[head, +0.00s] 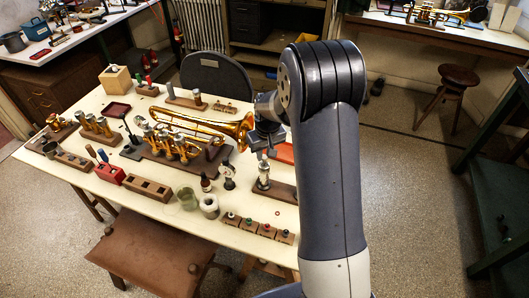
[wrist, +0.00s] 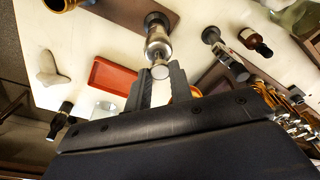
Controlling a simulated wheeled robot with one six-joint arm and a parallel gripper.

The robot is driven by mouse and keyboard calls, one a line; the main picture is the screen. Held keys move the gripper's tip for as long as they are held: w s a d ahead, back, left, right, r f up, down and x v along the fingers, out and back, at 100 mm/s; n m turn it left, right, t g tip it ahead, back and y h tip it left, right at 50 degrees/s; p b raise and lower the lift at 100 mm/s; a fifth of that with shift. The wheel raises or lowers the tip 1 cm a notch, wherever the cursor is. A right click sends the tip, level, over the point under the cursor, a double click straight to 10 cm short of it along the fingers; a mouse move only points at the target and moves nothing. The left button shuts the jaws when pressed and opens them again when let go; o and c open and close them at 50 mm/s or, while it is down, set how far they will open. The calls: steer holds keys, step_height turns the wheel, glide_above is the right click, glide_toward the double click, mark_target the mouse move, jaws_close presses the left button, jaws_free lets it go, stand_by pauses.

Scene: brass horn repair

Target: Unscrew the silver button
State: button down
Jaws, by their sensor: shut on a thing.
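The silver button (wrist: 160,72) is a small round disc on top of a silver valve piece (wrist: 158,42). In the head view this valve piece (head: 263,175) stands upright on a brown wooden block (head: 283,191) at the right of the table. My gripper (wrist: 159,80) has one finger on each side of the button and is shut on it. In the head view my gripper (head: 264,146) points down right above the valve piece. The exact contact of the fingertips is hard to see.
A red tray (wrist: 112,76) lies close beside the block. A small dark bottle (head: 205,183) and a dial gauge stand (head: 228,176) are to the left. The brass horn (head: 205,124) lies farther left. Several coloured buttons (head: 249,225) sit in front on small blocks.

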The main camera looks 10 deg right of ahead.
mark_target(265, 157)
steer(key=n+b, duration=0.1)
steer(key=n, duration=0.2)
steer(key=shift+r+p, duration=2.05)
steer(key=shift+r, duration=1.25)
